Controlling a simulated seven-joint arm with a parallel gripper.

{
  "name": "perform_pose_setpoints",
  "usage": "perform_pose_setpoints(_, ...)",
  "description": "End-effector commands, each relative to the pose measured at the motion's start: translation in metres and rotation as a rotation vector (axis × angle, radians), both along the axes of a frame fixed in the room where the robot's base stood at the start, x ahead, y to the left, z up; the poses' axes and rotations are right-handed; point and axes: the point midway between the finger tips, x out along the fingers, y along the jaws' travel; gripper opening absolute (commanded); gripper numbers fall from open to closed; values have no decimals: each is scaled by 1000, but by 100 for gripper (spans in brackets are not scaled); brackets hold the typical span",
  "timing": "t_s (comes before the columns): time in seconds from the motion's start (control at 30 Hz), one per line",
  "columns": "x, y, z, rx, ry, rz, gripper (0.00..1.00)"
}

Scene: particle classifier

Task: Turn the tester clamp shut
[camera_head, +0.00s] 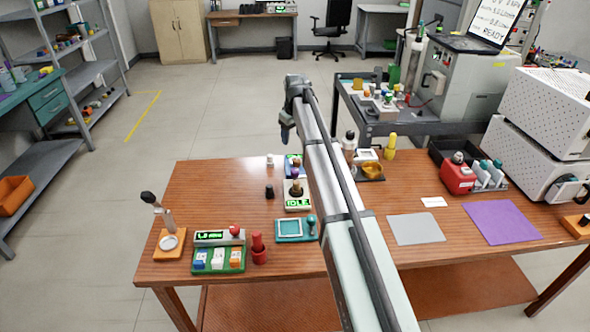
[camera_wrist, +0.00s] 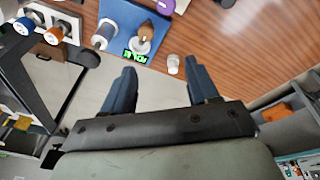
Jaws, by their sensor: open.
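A blue-based device (camera_wrist: 124,14) stands near the table's far edge in the wrist view, with a small green display (camera_wrist: 135,57), a grey-white cylinder (camera_wrist: 103,36) and a brown pointed piece (camera_wrist: 147,31). It appears to be the tester, but I cannot tell for sure which part is its clamp. In the head view the blue base (camera_head: 291,160) is small and partly hidden. My gripper (camera_wrist: 161,72) is open and empty, and points at the floor beyond the table's edge, apart from the device. In the head view my gripper (camera_head: 285,132) hangs beyond the far table edge.
A small white cup (camera_wrist: 173,64) stands beside the blue device. A purple round piece (camera_wrist: 165,4) and an IDLE display unit (camera_head: 297,203) are close by. A dark cart (camera_head: 385,129) stands behind the table. The floor left of my arm is free.

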Motion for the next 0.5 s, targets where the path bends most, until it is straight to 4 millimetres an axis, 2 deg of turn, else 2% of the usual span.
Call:
perform_pose_setpoints(0.03,6,0,1,-18,21,60,59)
perform_pose_setpoints(0.13,5,-1,1,-55,71,207,59)
perform_pose_setpoints(0.3,-10,-5,0,-102,153,493,59)
perform_pose_setpoints(0.5,-21,-6,0,-119,192,720,59)
